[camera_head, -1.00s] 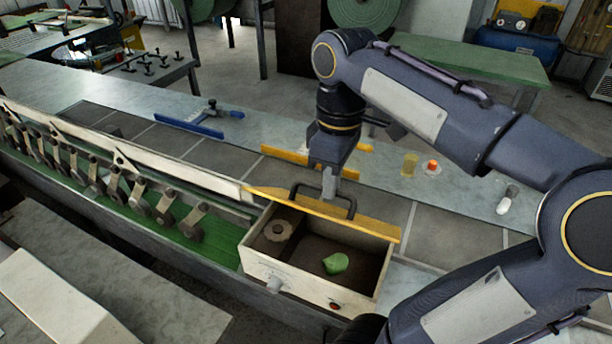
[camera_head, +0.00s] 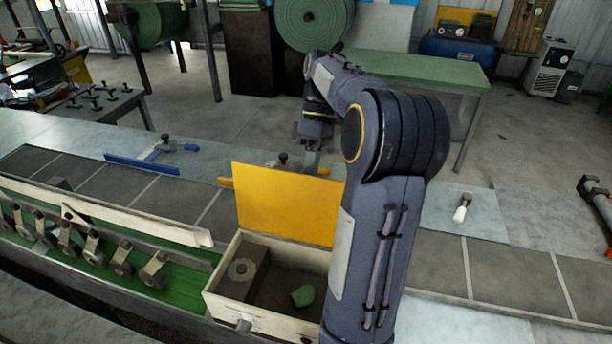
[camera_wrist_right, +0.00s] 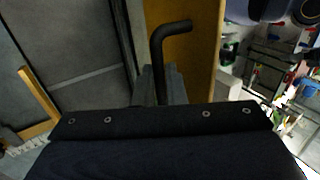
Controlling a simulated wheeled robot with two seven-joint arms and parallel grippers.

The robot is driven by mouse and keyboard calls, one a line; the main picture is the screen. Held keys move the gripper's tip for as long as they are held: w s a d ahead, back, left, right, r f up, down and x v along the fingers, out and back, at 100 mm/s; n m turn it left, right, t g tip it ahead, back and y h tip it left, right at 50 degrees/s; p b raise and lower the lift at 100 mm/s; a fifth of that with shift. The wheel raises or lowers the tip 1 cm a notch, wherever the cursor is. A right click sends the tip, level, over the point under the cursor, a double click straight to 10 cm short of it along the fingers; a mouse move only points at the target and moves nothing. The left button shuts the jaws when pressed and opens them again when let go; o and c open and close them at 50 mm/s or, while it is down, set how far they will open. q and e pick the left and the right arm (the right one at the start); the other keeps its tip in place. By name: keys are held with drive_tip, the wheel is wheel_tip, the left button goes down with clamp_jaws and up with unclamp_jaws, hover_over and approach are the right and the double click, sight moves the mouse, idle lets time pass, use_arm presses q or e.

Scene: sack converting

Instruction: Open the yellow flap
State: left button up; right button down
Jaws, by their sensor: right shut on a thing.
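The yellow flap (camera_head: 287,205) stands raised, roughly upright, along the back edge of an open cream box (camera_head: 262,318). In the right wrist view the flap (camera_wrist_right: 203,60) shows with its dark bar handle (camera_wrist_right: 170,32). My right gripper (camera_wrist_right: 160,86) is shut on that handle. In the head view my right gripper (camera_head: 311,160) is behind the flap, its fingertips hidden. My right arm covers the box's right side. My left gripper is not in view.
A blue-barred tool (camera_head: 150,160) and a yellow bar (camera_head: 226,182) lie on the bench behind. A white-tipped item (camera_head: 461,210) lies to the right. A row of rollers (camera_head: 95,250) runs left of the box.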

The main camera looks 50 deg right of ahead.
drive_tip(key=shift+w+d+f+g+y, duration=0.15)
drive_tip(key=shift+d+f+g+y, duration=0.15)
drive_tip(key=shift+d+f+y, duration=0.15)
drive_tip(key=c, duration=1.6)
unclamp_jaws()
drive_tip(key=shift+o, duration=0.6)
drive_tip(key=shift+r, duration=0.1)
drive_tip(key=shift+r, duration=0.1)
